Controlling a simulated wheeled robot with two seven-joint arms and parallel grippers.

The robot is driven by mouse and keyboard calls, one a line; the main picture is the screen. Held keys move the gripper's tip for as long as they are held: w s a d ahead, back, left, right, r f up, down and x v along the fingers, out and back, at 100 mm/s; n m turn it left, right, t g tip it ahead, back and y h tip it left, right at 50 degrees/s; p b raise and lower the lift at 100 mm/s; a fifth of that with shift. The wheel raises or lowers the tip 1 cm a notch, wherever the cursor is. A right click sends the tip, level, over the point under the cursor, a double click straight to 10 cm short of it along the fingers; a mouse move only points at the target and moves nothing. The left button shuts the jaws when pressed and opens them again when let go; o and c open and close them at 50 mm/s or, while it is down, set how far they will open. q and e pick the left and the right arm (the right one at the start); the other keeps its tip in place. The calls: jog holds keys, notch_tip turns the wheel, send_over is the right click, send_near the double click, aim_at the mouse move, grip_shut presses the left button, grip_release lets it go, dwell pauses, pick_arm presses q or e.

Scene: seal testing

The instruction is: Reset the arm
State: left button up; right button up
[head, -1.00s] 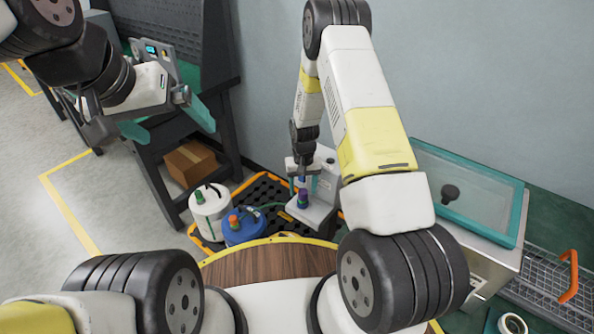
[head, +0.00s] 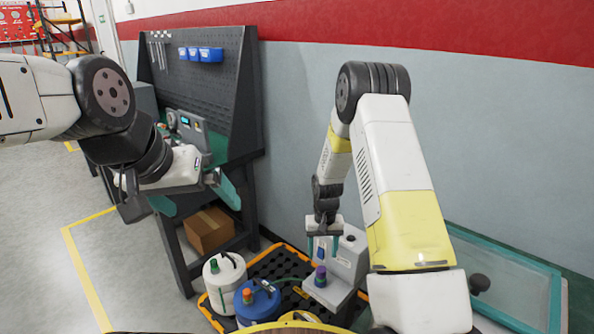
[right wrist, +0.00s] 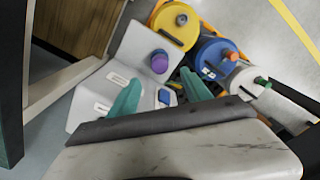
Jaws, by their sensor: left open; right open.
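My left gripper (head: 192,200) is at the left in the head view, its two teal fingers spread wide and empty, held in the air in front of the workbench. My right arm reaches forward in the head view, and my right gripper (head: 322,246) points down beside the grey-white tester unit (head: 346,262). In the right wrist view the two teal fingers of the right gripper (right wrist: 160,92) are apart with nothing held between them. The purple-topped part (right wrist: 159,62) on the tester's base lies beyond the fingers; it also shows in the head view (head: 320,274).
A white canister (head: 224,274) and a blue canister (head: 257,304) stand on a black tray with orange edging (head: 278,262). A workbench with pegboard (head: 205,85) holds a cardboard box (head: 209,230) below. A teal-framed clear lid (head: 510,270) is at right. Open floor lies left.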

jog(key=s+d+r+t+y, duration=0.1)
jog(key=s+r, duration=0.2)
jog(key=r, duration=0.9)
jog(key=s+r+t, duration=0.2)
jog(key=s+r, duration=0.1)
jog(key=r, duration=0.9)
jog(key=s+r+t, duration=0.1)
jog(key=s+r, duration=0.5)
jog(key=s, duration=0.4)
jog(key=s+d+r+t+y, duration=0.1)
jog(key=s+r+t, duration=0.1)
jog(key=s+r, duration=0.5)
jog(key=s, duration=0.3)
jog(key=shift+d+r+n, duration=0.15)
jog(key=shift+r+n, duration=0.05)
jog(key=shift+n, duration=0.1)
